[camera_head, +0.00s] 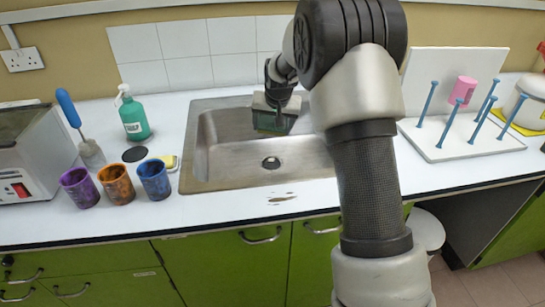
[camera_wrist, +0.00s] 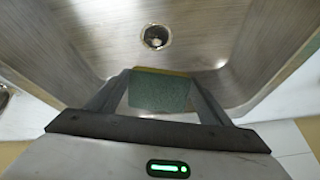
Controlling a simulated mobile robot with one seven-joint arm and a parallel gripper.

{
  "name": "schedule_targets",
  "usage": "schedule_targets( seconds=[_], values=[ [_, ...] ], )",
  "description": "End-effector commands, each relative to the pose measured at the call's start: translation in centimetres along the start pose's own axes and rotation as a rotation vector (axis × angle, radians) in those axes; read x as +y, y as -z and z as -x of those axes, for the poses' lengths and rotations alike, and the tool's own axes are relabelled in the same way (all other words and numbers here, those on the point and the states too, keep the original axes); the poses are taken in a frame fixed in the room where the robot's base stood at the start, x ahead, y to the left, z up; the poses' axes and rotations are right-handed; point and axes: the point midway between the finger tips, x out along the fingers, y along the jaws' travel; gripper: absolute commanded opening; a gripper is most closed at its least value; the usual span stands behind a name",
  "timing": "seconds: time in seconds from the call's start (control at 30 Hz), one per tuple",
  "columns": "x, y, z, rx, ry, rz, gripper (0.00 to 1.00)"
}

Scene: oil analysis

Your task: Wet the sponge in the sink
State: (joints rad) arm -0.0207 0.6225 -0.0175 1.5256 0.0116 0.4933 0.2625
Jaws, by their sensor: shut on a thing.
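The sponge is a green block with a yellow layer, seen in the wrist view (camera_wrist: 159,92) between the two fingers. My gripper (camera_wrist: 160,84) is shut on it. In the head view my gripper (camera_head: 276,102) reaches into the back of the steel sink (camera_head: 225,170), with the dark green sponge (camera_head: 268,121) low in it. The drain (camera_wrist: 156,37) lies beyond the sponge in the wrist view, apart from it. My arm hides the right part of the sink in the head view. No tap or running water shows.
Purple (camera_head: 80,187), orange (camera_head: 116,184) and blue (camera_head: 154,179) cups stand left of the sink. A green soap bottle (camera_head: 133,115) is behind them. A white peg rack (camera_head: 460,137) with a pink cup (camera_head: 463,90) stands to the right. Dark marks (camera_head: 282,199) lie on the front counter edge.

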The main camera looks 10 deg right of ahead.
Motion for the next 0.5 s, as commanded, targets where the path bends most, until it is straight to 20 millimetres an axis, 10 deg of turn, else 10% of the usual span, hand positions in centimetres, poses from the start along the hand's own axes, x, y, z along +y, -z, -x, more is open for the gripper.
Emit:
schedule_targets(
  seconds=[0.5],
  values=[
    [-0.5, 1.8, 3.4, 0.001, 0.000, 0.000, 0.55]
  ],
)
